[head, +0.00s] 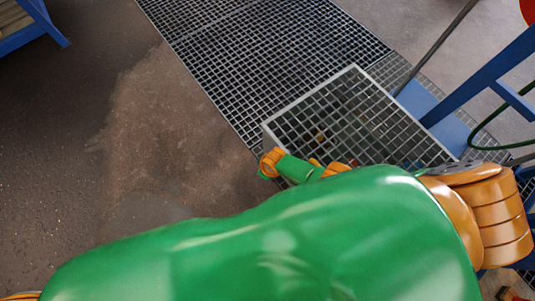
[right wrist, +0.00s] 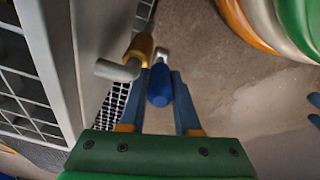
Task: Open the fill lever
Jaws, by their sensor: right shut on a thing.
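The fill lever shows in the right wrist view as a blue grip (right wrist: 159,86) with a short metal end. It lies beside a brass-coloured valve body (right wrist: 139,50) with a bent grey pipe (right wrist: 118,70). My right gripper (right wrist: 158,76) has its two blue fingers on either side of the blue grip and is shut on it. The exact contact at the fingertips is partly hard to see. In the head view a large green arm link of mine covers the lower middle, and the lever cannot be made out there. My left gripper is not in view.
A grey-framed mesh box (head: 360,118) stands on the floor grating (head: 270,60). Blue frame bars (head: 485,75) and a green hose (head: 485,122) are at the right. A blue-edged pallet or rack (head: 30,25) is at the top left. The brown floor (head: 90,130) at the left is clear.

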